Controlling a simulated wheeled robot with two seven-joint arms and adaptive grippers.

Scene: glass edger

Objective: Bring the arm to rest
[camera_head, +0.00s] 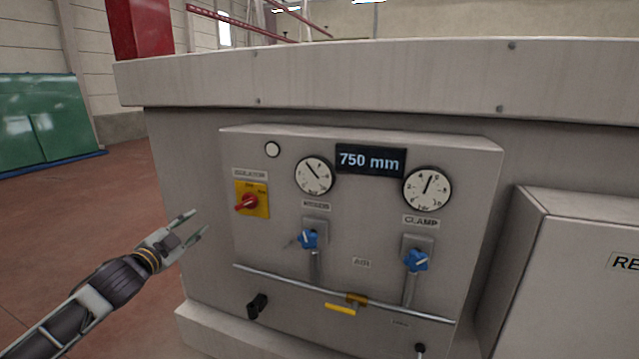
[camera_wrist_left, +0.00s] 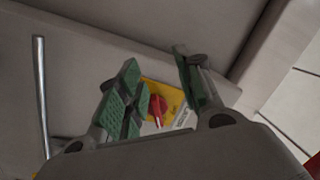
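My left gripper (camera_head: 190,232) is open and empty in the head view, to the left of the control panel and apart from it. Its two green-padded fingers (camera_wrist_left: 158,90) also show spread in the left wrist view. Beyond them is the red isolator knob (camera_wrist_left: 156,108) on its yellow plate. In the head view the isolator knob (camera_head: 246,203) sits at the panel's left side, right of my fingertips. My left arm (camera_head: 100,292) comes in from the lower left. My right gripper is in neither view.
The grey panel (camera_head: 380,285) carries two gauges, a "750 mm" display (camera_head: 370,160), blue knobs (camera_head: 308,239) and a pipe with a yellow lever (camera_head: 340,309). A grey box (camera_head: 580,270) stands at right. Red floor (camera_head: 60,220) is clear at left, before green sheets (camera_head: 40,120).

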